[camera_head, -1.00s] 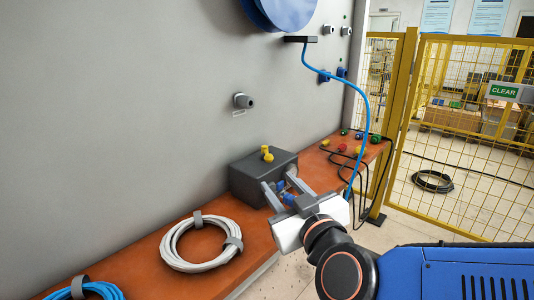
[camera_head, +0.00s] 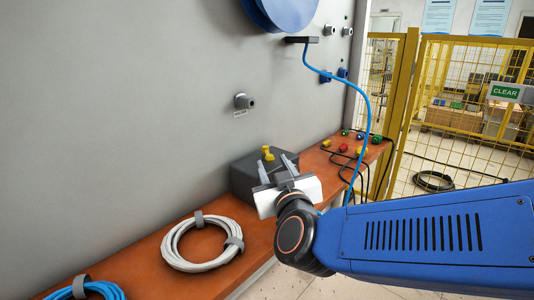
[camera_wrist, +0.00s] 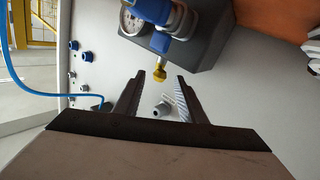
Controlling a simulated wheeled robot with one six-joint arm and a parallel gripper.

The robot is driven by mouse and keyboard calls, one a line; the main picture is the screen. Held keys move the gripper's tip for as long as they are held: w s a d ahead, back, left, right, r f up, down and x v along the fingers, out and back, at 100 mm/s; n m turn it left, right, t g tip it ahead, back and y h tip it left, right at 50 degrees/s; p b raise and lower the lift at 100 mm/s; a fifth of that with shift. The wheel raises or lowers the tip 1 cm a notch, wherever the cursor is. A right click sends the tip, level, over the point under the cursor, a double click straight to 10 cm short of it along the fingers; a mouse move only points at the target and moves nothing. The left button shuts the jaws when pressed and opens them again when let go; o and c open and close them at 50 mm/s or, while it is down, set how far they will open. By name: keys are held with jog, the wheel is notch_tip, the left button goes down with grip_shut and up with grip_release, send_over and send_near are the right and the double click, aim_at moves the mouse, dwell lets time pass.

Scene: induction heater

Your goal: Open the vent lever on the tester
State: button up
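The tester is a dark grey box (camera_head: 241,180) on the orange bench against the grey wall. A yellow lever (camera_head: 267,153) stands on its top. In the wrist view the tester (camera_wrist: 207,42) shows a round gauge (camera_wrist: 132,20) and blue fittings (camera_wrist: 172,46), with a yellow knob (camera_wrist: 160,75) between my fingertips in the picture. My gripper (camera_head: 275,165) is open beside the top of the tester, close to the yellow lever. In the wrist view its fingers (camera_wrist: 160,82) are apart with nothing held. I cannot tell the exact gap to the lever.
A coiled white cable (camera_head: 168,250) lies on the orange bench (camera_head: 135,270) left of the tester. A blue cable (camera_head: 366,100) hangs from the wall to its right. Small coloured parts (camera_head: 343,148) and black cables lie at the bench's far end. A yellow fence (camera_head: 402,110) stands right.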

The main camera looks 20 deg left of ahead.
aim_at(267, 151)
jog(key=x, duration=0.8)
grip_shut()
